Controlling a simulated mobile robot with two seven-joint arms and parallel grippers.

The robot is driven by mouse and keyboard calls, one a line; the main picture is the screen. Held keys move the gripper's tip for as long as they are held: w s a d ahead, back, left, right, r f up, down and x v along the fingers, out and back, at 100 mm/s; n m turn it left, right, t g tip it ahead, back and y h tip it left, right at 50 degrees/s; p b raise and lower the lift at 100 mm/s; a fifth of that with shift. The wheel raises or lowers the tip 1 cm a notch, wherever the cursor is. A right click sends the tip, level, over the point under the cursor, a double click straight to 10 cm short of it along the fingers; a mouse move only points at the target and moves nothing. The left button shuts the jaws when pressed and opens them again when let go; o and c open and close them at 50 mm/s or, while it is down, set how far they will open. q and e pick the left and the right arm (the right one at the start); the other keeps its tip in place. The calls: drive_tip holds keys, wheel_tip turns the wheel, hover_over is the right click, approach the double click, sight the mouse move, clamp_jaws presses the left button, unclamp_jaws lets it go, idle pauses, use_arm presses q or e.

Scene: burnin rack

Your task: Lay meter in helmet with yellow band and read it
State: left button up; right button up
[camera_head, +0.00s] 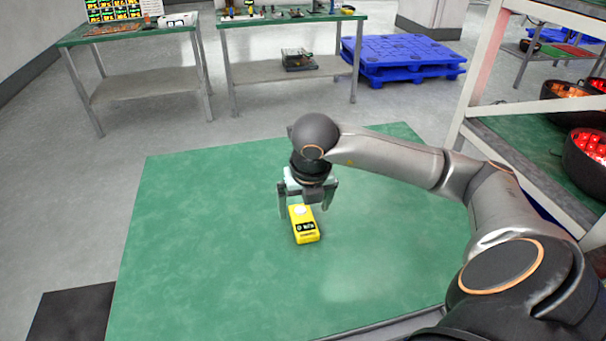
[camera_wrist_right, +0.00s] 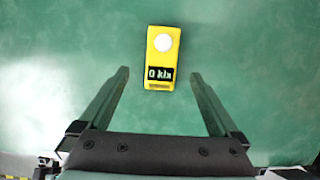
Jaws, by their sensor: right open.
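The meter (camera_head: 306,229) is a yellow block with a white round dome and a dark display, lying face up on the green table (camera_head: 200,230). In the right wrist view the meter (camera_wrist_right: 161,75) lies just ahead of and between the fingertips, and its display reads 0 klx. My right gripper (camera_head: 304,212) points down over it, open, with a finger on each side; in the wrist view the gripper (camera_wrist_right: 158,76) holds nothing. Dark bowl-shaped shells, possibly helmets, stand on the right rack, one with red lights inside (camera_head: 588,155). No yellow band is visible on them. My left gripper is out of view.
A metal rack (camera_head: 480,60) with green shelves stands at the right, near my right arm. Two workbenches (camera_head: 290,22) and blue pallets (camera_head: 400,55) stand at the back. The green table around the meter is clear.

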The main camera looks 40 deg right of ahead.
sight(303, 219)
drive_tip(key=shift+d+x, duration=0.2)
drive_tip(key=shift+x, duration=2.55)
drive_tip(key=shift+w+r, duration=0.1)
drive_tip(key=shift+c, duration=0.4)
clamp_jaws()
drive_tip(key=shift+r, duration=0.1)
